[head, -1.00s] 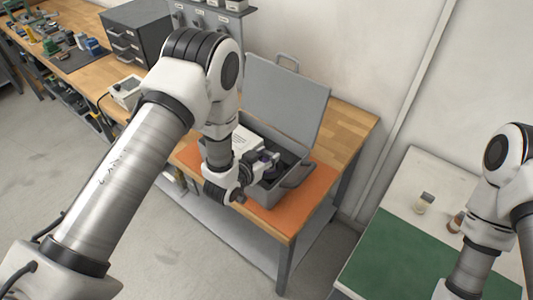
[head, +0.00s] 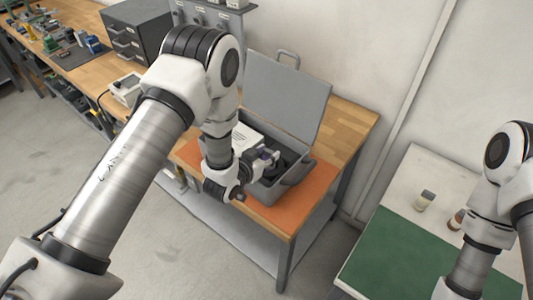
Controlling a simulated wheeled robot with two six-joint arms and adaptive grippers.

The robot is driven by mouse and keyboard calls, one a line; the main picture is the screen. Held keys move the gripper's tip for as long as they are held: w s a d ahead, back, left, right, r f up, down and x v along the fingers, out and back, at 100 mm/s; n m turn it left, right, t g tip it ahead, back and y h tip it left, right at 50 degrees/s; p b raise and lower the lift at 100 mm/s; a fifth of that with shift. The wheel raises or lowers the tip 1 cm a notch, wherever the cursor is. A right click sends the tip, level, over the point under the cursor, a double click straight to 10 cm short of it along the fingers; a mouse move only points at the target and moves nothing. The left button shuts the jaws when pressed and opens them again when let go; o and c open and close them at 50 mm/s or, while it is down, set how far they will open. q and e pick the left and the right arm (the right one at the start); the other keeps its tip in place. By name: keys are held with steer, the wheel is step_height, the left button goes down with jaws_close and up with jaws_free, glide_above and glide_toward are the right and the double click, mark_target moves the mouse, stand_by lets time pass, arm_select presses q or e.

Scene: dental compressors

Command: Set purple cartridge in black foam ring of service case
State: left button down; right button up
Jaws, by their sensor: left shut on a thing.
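The grey service case (head: 292,183) stands open on an orange mat, its lid (head: 285,97) raised at the back. My left gripper (head: 268,158) is over the inside of the case, shut on the purple cartridge (head: 264,154), of which only a small purple patch shows. Dark foam (head: 291,157) lines the case, but the black ring itself is hidden or too small to make out. I cannot tell whether the cartridge touches the foam. My right arm comes in at the right edge; its gripper is out of view.
The orange mat (head: 316,188) lies on a wooden bench. A white box or card (head: 247,138) is in the case's left part. At right, a table with a green mat (head: 395,262) holds small jars (head: 425,200). A dark drawer cabinet (head: 140,38) stands behind.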

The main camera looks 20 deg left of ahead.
arm_select(q)
steer(key=shift+f+b, duration=0.6)
stand_by(0.5)
steer(key=c, duration=1)
jaws_free()
steer(key=shift+p+v, duration=1.15)
steer(key=shift+v, duration=1.8)
steer(key=p+v, duration=0.1)
steer(key=v, duration=0.4)
steer(key=shift+r, duration=0.1)
steer(key=shift+s, duration=0.1)
